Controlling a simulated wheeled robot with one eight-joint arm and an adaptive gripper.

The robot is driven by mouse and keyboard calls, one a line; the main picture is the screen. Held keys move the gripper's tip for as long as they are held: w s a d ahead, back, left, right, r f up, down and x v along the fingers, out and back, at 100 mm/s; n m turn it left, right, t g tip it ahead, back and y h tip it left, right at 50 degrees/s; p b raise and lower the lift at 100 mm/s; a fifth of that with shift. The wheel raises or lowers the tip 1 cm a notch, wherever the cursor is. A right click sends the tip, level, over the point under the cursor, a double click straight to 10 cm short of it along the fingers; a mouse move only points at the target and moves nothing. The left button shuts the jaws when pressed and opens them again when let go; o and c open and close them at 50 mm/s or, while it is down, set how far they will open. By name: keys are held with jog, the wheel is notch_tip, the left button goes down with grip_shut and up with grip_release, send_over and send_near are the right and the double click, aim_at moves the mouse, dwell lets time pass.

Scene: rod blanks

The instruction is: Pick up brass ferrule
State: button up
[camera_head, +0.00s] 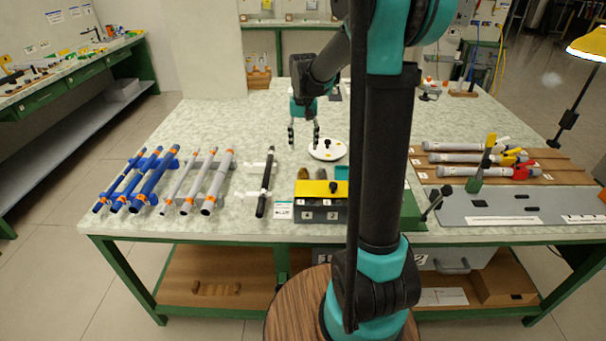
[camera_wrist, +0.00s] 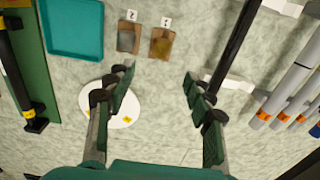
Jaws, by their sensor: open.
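Two small brown holders with number tags lie side by side in the wrist view. The right one holds a small gold-coloured piece that looks like the brass ferrule (camera_wrist: 161,46); the left one holds a greyish piece (camera_wrist: 127,40). In the head view the holders (camera_head: 304,174) show only small, behind the yellow-topped box. My gripper (camera_wrist: 158,84) is open and empty, fingers pointing down above the table. The holders show beyond its fingertips, apart from them. In the head view my gripper (camera_head: 303,136) hangs behind the holders, left of a white disc.
The white disc (camera_head: 327,149) lies near my fingers. A teal tray (camera_wrist: 74,30) lies beside the holders. A black rod (camera_head: 265,182) rests on white supports, with grey and blue rods further left. The yellow-topped box (camera_head: 319,188) stands in front. The table behind is mostly clear.

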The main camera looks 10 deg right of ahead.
send_over(303, 170)
jog(key=f, duration=0.5)
jog(key=shift+w+d+f, duration=0.2)
jog(key=shift+w+f, duration=0.05)
jog(key=shift+w, duration=0.1)
jog(key=shift+s+a+f, duration=0.1)
jog(key=shift+s+f, duration=0.05)
jog(key=shift+f, duration=1.3)
jog(key=shift+s+f, duration=0.1)
jog(key=shift+f, duration=1.3)
jog(key=c, duration=1)
